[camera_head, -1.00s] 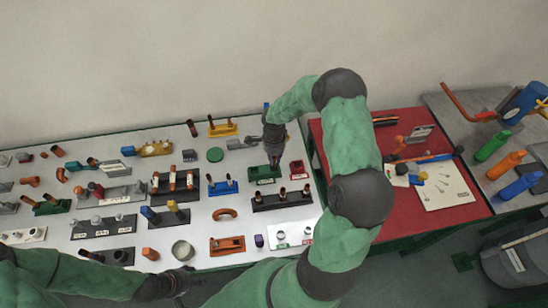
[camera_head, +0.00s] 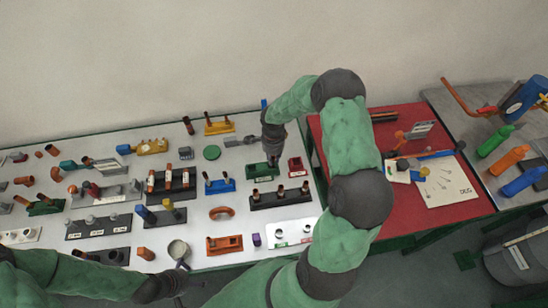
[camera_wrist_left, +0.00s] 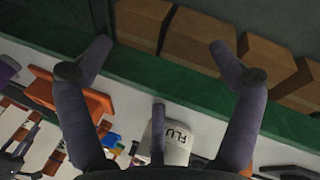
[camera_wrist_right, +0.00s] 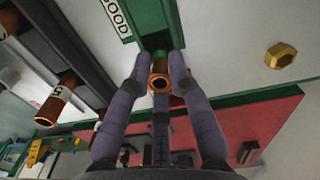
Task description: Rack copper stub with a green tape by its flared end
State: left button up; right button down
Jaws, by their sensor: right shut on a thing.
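My right gripper (camera_head: 272,157) points down at the green rack (camera_head: 258,171). In the right wrist view the gripper (camera_wrist_right: 158,78) is shut on a copper stub (camera_wrist_right: 160,83), whose round open end faces the camera. The green rack (camera_wrist_right: 152,18) lies directly beyond the stub; I cannot tell whether the stub is seated on it. My left gripper (camera_head: 192,278) is at the table's front edge. The left wrist view shows the left gripper (camera_wrist_left: 160,60) open and empty.
A black rack (camera_head: 280,198) with copper stubs stands in front of the green rack. A small red block (camera_head: 295,167) is to its right and a blue rack (camera_head: 219,186) to its left. A flux tin (camera_head: 178,250) stands near my left gripper.

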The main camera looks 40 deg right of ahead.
jog(key=shift+d+f+b, duration=0.15)
jog(key=shift+f+b, duration=0.4)
jog(key=shift+f, duration=0.25)
jog(key=c, duration=1.5)
grip_release()
jog(key=shift+w, duration=0.1)
jog(key=o, duration=0.4)
jog(key=shift+w+a, duration=0.1)
jog(key=shift+a, duration=0.15)
jog(key=shift+o, duration=0.2)
jog(key=shift+a+r, duration=0.25)
jog(key=shift+a, duration=0.2)
jog(key=shift+d, duration=0.25)
jog(key=shift+r, duration=0.15)
jog(key=shift+a+r, duration=0.15)
jog(key=shift+r, duration=3.65)
